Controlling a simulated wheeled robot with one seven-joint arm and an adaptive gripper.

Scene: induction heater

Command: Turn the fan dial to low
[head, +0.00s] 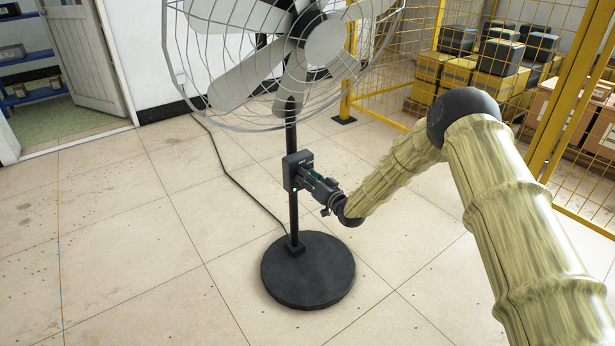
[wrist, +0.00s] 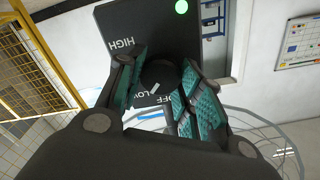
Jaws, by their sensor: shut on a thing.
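The fan's black control box (head: 298,170) is fixed on the pole of a large standing fan; it also fills the upper middle of the wrist view (wrist: 150,28). The round black dial (wrist: 160,72) sits between the teal-padded fingers of my gripper (wrist: 158,88), which is shut on it. A short pale mark shows on the dial, close to the OFF and LOW labels; which one it points to I cannot tell. The HIGH label (wrist: 121,44) is left of the dial. In the head view, my gripper (head: 318,184) reaches the box from the right and hides the dial.
The fan's wire cage (head: 230,85) is above the box, and its round black base (head: 308,270) stands on the tiled floor. A cable (head: 232,180) runs back to the wall. A yellow mesh fence (head: 400,70) stands behind. The floor at left is clear.

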